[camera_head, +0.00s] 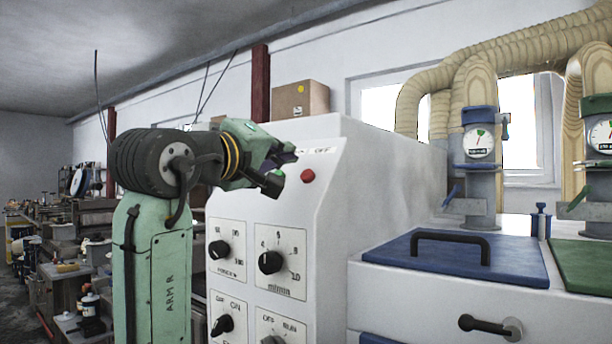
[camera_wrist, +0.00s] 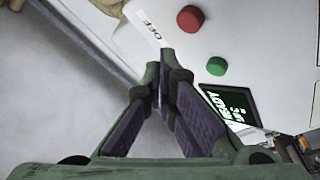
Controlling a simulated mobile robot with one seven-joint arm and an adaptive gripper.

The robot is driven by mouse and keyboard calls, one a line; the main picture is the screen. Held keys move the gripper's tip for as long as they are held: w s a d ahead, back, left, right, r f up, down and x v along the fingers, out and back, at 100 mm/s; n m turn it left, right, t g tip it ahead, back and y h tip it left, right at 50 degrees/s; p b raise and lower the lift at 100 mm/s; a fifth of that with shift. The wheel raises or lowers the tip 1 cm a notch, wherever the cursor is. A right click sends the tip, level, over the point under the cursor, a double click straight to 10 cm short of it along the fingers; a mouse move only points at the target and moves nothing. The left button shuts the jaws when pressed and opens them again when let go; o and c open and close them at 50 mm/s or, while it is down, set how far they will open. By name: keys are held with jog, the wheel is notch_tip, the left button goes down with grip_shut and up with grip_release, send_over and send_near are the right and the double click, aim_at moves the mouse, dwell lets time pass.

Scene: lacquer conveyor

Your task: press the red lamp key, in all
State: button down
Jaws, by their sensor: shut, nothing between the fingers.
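The red lamp key (camera_head: 307,176) is a round red button on the white sloped front of the machine cabinet. In the wrist view the red key (camera_wrist: 190,18) sits near the top, beside a label reading OFF. My gripper (camera_head: 282,168) is in front of the panel, just left of the red key in the head view. In the wrist view my gripper (camera_wrist: 163,78) is shut and empty, its tips below and left of the key and apart from it in the picture. Whether the tips touch the panel, I cannot tell.
A green button (camera_wrist: 216,66) and a dark display with bright text (camera_wrist: 230,103) lie right of my fingertips. Black rotary knobs (camera_head: 270,262) are lower on the cabinet. A blue lid with a handle (camera_head: 455,262) and ribbed ducts (camera_head: 500,48) are to the right.

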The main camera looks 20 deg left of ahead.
jog(key=shift+w+d+f, duration=0.3)
jog(key=shift+w+f, duration=0.35)
jog(key=shift+w, duration=0.15)
dwell(1.0)
jog(key=shift+w+d+f, duration=0.1)
jog(key=shift+w+f, duration=0.2)
jog(key=shift+w, duration=0.05)
jog(key=shift+w+d+f+b, duration=0.2)
jog(key=shift+w+f+b, duration=0.1)
jog(key=shift+w+b, duration=0.05)
dwell(0.8)
jog(key=shift+s+a+r+p, duration=0.3)
jog(key=shift+s+r+p, duration=0.1)
jog(key=shift+s+r, duration=0.25)
jog(key=shift+s, duration=0.1)
